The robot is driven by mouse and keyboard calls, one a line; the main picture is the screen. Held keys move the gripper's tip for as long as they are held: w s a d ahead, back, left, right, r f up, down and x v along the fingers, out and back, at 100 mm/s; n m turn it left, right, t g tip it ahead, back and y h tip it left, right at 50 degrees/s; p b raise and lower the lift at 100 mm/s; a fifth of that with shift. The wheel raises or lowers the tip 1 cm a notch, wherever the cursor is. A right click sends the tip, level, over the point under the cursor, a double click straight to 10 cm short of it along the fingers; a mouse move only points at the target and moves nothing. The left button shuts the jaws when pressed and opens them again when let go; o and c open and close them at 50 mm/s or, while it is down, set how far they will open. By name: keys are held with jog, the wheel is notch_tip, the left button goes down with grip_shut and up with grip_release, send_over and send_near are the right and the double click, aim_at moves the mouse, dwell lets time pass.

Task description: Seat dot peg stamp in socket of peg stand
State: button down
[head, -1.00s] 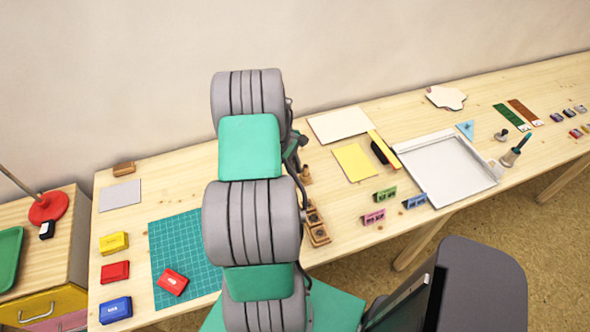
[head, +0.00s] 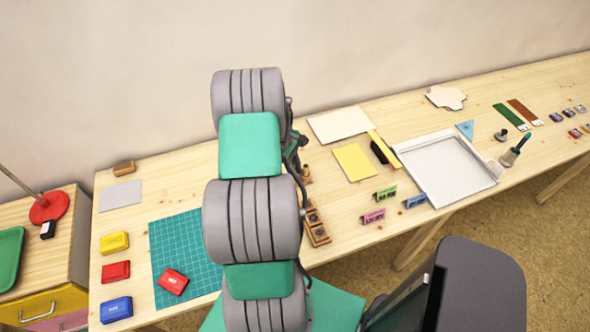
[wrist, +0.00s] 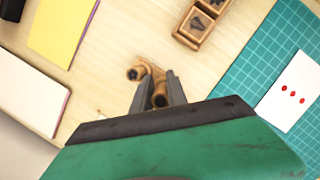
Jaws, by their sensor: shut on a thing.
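In the wrist view my gripper (wrist: 159,97) is shut on a small wooden peg stamp (wrist: 160,101), whose round end shows between the fingertips. Its stamping face is hidden. A wooden piece with a dark round opening, apparently the peg stand (wrist: 136,73), is right beside it, up and to the left. I cannot tell whether the stamp touches it or is in a socket. In the head view a small upright wooden piece (head: 305,174) shows at the right edge of my arm, which hides my gripper.
A wooden tray of stamps (head: 318,226), also in the wrist view (wrist: 181,36), lies close by. A card with red dots (wrist: 291,92) lies on the green cutting mat (head: 190,240). A yellow sheet (head: 354,163) and white pad (head: 338,124) lie right. Inkpads (head: 115,271) stand left.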

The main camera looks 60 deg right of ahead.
jog(key=shift+f+b, duration=0.55)
jog(key=shift+f, duration=0.4)
jog(key=c, duration=1.2)
grip_release()
jog(key=shift+r, duration=0.1)
jog(key=shift+c, duration=0.2)
jog(key=shift+w+r, duration=0.1)
jog(key=shift+r, duration=0.1)
jog(key=b+v, duration=0.1)
jog(key=v, duration=0.6)
jog(key=shift+a+r, duration=0.1)
jog(key=shift+r, duration=0.1)
